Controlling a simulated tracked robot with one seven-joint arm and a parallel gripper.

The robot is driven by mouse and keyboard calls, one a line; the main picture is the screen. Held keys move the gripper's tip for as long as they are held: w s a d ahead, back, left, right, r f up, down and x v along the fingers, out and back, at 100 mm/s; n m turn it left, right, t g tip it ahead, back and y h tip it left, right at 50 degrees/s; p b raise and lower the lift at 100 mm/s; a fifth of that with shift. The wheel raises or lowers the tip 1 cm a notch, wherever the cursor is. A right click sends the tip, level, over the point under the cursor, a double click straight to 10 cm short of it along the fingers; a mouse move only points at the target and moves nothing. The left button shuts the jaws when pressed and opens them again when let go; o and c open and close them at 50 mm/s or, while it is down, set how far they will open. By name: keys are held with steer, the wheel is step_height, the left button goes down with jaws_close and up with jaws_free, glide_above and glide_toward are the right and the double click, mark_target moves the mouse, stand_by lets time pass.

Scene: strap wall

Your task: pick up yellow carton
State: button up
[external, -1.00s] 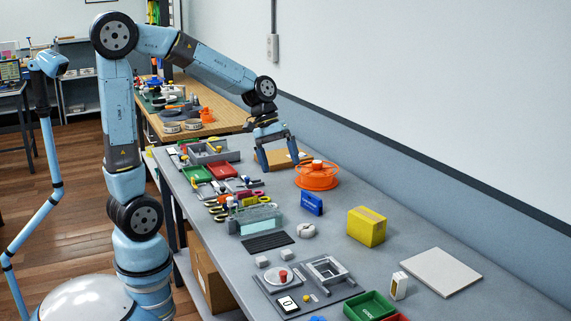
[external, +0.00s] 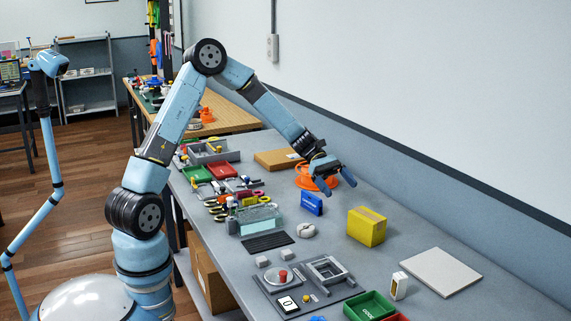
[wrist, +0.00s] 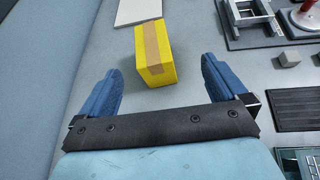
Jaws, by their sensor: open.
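The yellow carton (external: 366,227) stands on the grey table, with a tan tape strip over its top. In the wrist view the carton (wrist: 154,54) lies beyond the fingertips, roughly between them in line. My gripper (external: 338,183) is above the table, to the left of and farther back than the carton, over the area of the orange spool. In the wrist view my gripper (wrist: 163,75) is open, its two blue fingers wide apart and nothing between them. The carton is fully visible in both views.
A blue box (external: 312,204) and a white round item (external: 306,231) lie left of the carton. The orange spool (external: 304,180) is partly hidden by my gripper. A white panel (external: 441,271) lies to the right. The wall runs along the table's far side.

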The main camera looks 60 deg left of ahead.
mark_target(367, 214)
steer(key=shift+n+h, duration=0.4)
steer(key=shift+n, duration=0.1)
steer(key=x, duration=0.3)
steer(key=w+x, duration=0.1)
steer(key=x, duration=0.4)
steer(key=shift+w+d+f, duration=0.1)
steer(key=shift+w+f, duration=0.2)
steer(key=shift+f, duration=0.3)
steer(key=shift+x, duration=2.6)
steer(key=shift+w+f, duration=0.15)
steer(key=c, duration=1.2)
steer(key=shift+c, duration=0.4)
